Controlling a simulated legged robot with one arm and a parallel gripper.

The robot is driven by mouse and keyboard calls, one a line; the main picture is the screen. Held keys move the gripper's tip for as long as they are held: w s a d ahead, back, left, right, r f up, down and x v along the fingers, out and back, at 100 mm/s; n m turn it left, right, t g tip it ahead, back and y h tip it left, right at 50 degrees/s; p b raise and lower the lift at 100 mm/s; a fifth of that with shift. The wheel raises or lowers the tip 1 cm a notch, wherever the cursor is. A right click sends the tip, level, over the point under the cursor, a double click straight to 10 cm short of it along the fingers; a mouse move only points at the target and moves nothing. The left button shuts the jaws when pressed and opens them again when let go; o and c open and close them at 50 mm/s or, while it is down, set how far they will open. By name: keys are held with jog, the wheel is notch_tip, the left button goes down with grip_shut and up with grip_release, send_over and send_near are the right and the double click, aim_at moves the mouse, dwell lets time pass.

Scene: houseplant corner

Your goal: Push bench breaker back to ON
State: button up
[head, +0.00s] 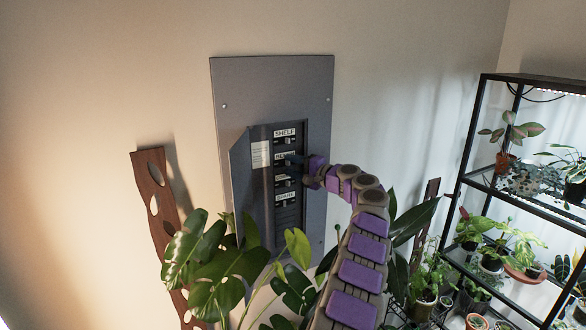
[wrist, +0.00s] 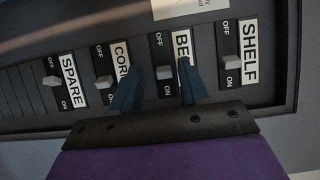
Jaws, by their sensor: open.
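The bench breaker is the second row from the top in the grey panel. Its label (head: 281,156) is partly covered by my gripper (head: 293,160) in the head view. In the wrist view, the bench breaker's light lever (wrist: 163,72) sits between the two blue fingers of my open gripper (wrist: 157,75), nearer the printed ON than OFF. One finger covers part of the label reading "BE". I cannot tell whether a finger touches the lever or the panel.
The SHELF breaker (wrist: 230,62) and a CO-labelled one (wrist: 103,82) flank the bench breaker; SPARE (wrist: 51,80) lies beyond. The panel door (head: 246,190) stands open at left. Leaves (head: 215,260) crowd below the panel. A black plant rack (head: 470,130) stands at right.

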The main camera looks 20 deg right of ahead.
jog(key=shift+r, duration=0.1)
jog(key=shift+s+d+r, duration=0.1)
jog(key=shift+s+d, duration=0.1)
jog(key=shift+s, duration=0.3)
jog(key=b+v, duration=0.1)
jog(key=v, duration=1.5)
jog(key=shift+d+f+b, duration=0.25)
jog(key=shift+b, duration=0.1)
